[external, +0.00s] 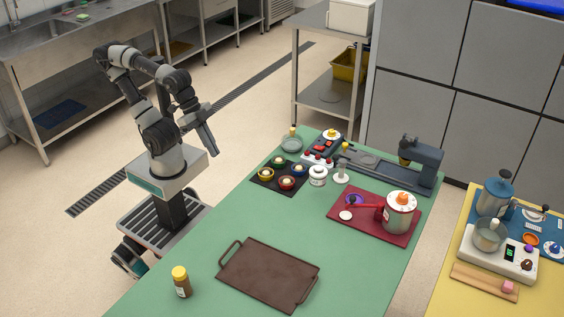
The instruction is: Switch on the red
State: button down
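A dark panel with red switches (325,145) stands at the far end of the green table. A white strip with red knobs (317,160) lies just in front of it. Which red part the task means, and whether anything is on, is too small to tell. My gripper (211,149) hangs in the air left of the table, pointing down and right, well apart from the panel. Its fingers are too small to show whether they are open or shut. Nothing is visibly held.
A black mat (257,184) with several coloured bowls, a white jar (318,177) and a grey machine (424,165) stand near the panel. A red tray (385,235) holds a pot (400,217). A brown tray (268,275) and yellow-capped jar (181,283) are at the near end.

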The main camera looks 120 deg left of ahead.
aim_at(322, 148)
jog(key=w+a+r+g+p, duration=0.1)
jog(key=w+a+r+p, duration=0.75)
jog(key=w+a, duration=0.5)
jog(key=w+a+f+p, duration=0.1)
jog(key=w+a+p, duration=0.1)
jog(key=a, duration=0.7)
jog(key=w+a+f+p, duration=0.2)
jog(key=w+a+p, duration=0.1)
jog(key=a, duration=0.7)
jog(key=shift+w+a+p, duration=0.2)
jog(key=shift+w+p, duration=0.1)
jog(key=shift+w, duration=0.3)
jog(key=x, duration=0.4)
jog(key=b+x, duration=0.1)
jog(key=x, duration=0.9)
jog(key=shift+s+f, duration=0.1)
jog(key=shift+s, duration=0.2)
jog(key=shift+g, duration=0.3)
